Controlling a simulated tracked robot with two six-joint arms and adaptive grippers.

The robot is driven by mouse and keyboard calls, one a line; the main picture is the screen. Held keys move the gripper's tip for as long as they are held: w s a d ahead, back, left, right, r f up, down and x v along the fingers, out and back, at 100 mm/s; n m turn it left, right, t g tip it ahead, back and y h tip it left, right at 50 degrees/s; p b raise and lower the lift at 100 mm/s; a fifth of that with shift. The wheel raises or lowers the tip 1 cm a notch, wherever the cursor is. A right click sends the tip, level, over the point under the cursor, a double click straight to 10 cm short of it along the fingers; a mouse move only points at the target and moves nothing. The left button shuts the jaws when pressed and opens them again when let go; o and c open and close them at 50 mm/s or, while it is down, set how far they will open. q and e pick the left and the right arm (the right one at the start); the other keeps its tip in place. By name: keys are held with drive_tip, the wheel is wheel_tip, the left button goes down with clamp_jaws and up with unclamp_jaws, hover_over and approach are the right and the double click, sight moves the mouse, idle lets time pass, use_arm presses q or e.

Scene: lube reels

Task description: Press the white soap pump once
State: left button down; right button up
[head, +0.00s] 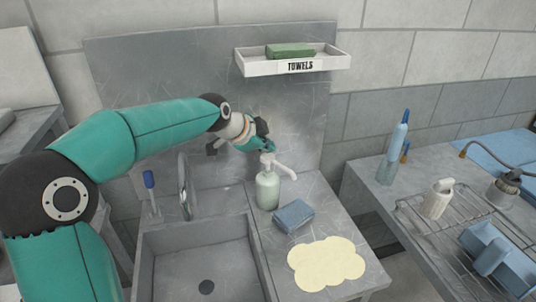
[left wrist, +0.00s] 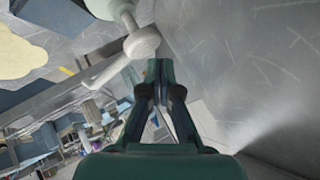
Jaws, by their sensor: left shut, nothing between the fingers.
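The soap pump has a pale green bottle (head: 267,190) and a white pump head (head: 281,167) with its spout pointing right. It stands upright on the counter to the right of the sink. My left gripper (head: 268,147) is shut and empty, its fingertips close above or behind the pump head; I cannot tell whether they touch it. In the left wrist view the white pump head (left wrist: 142,43) is just beyond and left of the shut fingertips (left wrist: 158,66). My right gripper is not in view.
A blue sponge (head: 293,215) and a cream cloth (head: 326,262) lie in front of the pump. The faucet (head: 184,186) and a blue-handled brush (head: 149,181) stand at the sink (head: 163,240). A towel shelf (head: 322,63) hangs above. A metal backsplash (head: 310,110) is behind.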

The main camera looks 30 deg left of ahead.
use_arm(q)
drive_tip(key=shift+r, duration=0.1)
drive_tip(key=shift+r+p, duration=1.65)
drive_tip(key=shift+r, duration=0.75)
